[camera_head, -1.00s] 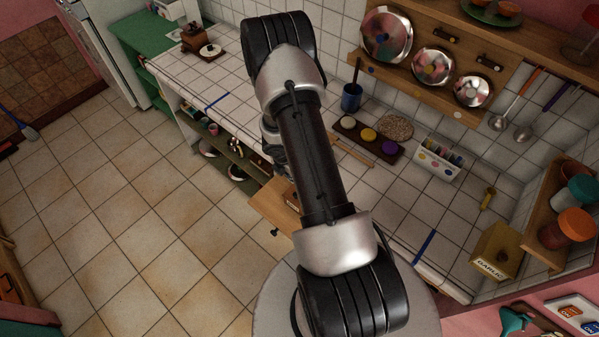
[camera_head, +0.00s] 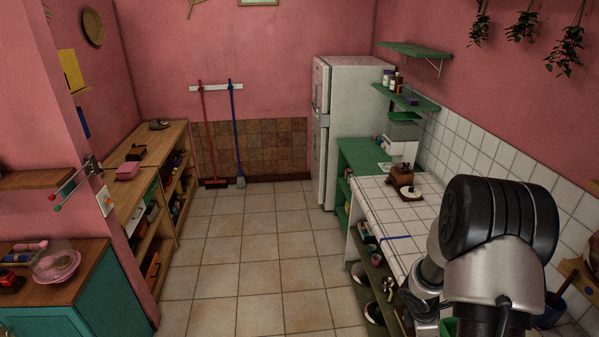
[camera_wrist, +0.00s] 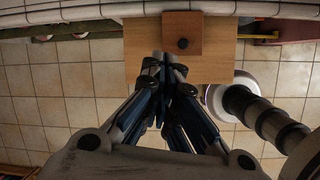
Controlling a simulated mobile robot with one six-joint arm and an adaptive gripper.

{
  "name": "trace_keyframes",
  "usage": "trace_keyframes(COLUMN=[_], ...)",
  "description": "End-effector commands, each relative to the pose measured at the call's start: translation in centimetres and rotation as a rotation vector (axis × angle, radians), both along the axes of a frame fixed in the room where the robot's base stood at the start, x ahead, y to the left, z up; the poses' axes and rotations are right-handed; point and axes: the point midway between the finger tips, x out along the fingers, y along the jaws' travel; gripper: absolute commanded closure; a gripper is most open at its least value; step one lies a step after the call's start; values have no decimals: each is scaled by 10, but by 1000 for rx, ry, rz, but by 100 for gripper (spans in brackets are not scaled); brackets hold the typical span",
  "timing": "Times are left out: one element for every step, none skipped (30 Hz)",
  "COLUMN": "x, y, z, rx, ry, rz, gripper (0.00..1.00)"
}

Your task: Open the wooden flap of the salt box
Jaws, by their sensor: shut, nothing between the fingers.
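In the wrist view, a small reddish-brown square wooden piece (camera_wrist: 190,25) with a round dark knob (camera_wrist: 182,43) sits over a paler wooden board (camera_wrist: 220,65) at the tiled counter's edge. It looks like the salt box's flap, but I cannot be sure; no opening shows. My gripper (camera_wrist: 166,62) is shut and empty. Its fingertips appear just below the knob in the picture, over the pale board; I cannot tell whether they touch anything. The head view shows part of my arm at lower right but neither my fingertips nor the salt box.
The tiled counter (camera_head: 388,212) runs along the right wall, with a wooden grinder (camera_head: 403,180) on it. Shelves below (camera_head: 378,285) hold pans and other items. The fridge (camera_head: 350,125) stands behind. The tiled floor (camera_head: 265,255) is clear. A wooden shelf unit (camera_head: 160,195) lines the left side.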

Motion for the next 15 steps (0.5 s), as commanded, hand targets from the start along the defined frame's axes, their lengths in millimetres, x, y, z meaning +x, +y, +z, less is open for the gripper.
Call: trace_keyframes(x=[5, 5, 4, 2, 0, -5, -9, -13, -20, -25, -32, -40, -48, -55, -65], y=[4, 7, 11, 14, 19, 25, 29, 35, 42, 48, 55, 63, 70, 77, 86], z=[14, 25, 39, 48, 58, 70, 78, 86, 95, 102, 107, 114, 118, 122, 125], rx=[-16, -20, -24, -25, -22, -18, -13, -5, 7, 19, 32, 53, 70, 90, 117], ry=[-54, -82, -117, -142, -170, -203, -229, -254, -286, -311, -333, -363, -384, -404, -428], rz=[-70, -115, -176, -222, -267, -328, -372, -416, -474, -517, -559, -617, -658, -699, -754], gripper=[100, 100, 100, 100, 100, 100, 100, 100, 100, 100, 100, 100, 100, 100, 100])
